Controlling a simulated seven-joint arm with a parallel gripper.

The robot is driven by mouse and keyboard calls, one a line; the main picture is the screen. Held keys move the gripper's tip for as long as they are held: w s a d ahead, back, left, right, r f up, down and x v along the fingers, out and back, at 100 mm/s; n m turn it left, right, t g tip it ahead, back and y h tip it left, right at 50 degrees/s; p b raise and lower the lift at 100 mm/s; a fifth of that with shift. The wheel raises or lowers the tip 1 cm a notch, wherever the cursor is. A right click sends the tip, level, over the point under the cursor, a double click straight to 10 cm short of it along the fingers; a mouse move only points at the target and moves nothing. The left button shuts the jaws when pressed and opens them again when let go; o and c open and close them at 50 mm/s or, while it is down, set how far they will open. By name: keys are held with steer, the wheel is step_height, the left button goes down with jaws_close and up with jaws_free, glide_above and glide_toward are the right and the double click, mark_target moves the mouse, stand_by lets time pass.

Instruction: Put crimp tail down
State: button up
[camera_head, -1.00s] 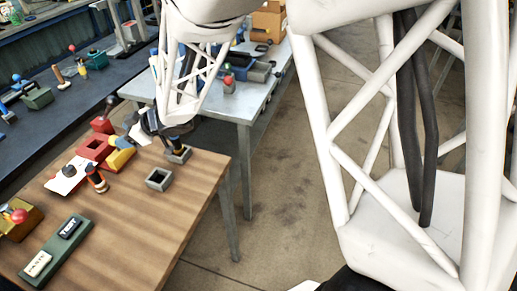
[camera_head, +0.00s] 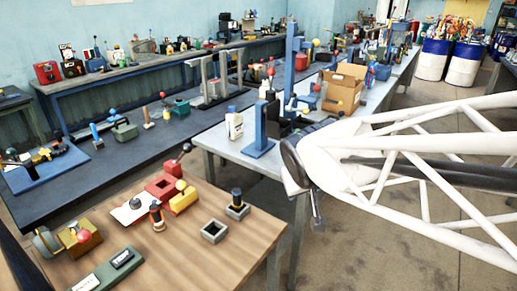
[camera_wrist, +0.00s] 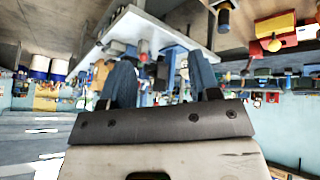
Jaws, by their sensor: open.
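No piece is clearly recognisable as the crimp tail. A dark plug-like piece (camera_head: 237,196) stands upright in a grey square holder (camera_head: 238,212) near the wooden table's far right edge. A dark piece with an orange band (camera_head: 157,215) stands upright left of it on the wood. An empty grey square holder (camera_head: 215,231) sits between them, nearer the front. My gripper (camera_head: 317,222) is right of the wooden table, apart from these pieces. In the wrist view my gripper (camera_wrist: 160,82) has its two blue-grey fingers spread with nothing between them.
The wooden table (camera_head: 195,260) also carries a red open block (camera_head: 163,188), a yellow block (camera_head: 183,201) and a green panel with two labelled blocks (camera_head: 108,270). A grey bench (camera_head: 225,148) with a white bottle (camera_head: 234,124) stands behind. Its front right wood is clear.

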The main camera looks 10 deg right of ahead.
steer(key=s+m+g+y, duration=0.1)
steer(key=s+g, duration=0.2)
steer(key=s, duration=1)
steer(key=shift+s+a+m+g+y, duration=0.25)
steer(key=shift+m+g+y, duration=0.05)
steer(key=shift+g, duration=0.1)
steer(key=shift+o, duration=0.3)
stand_by(0.9)
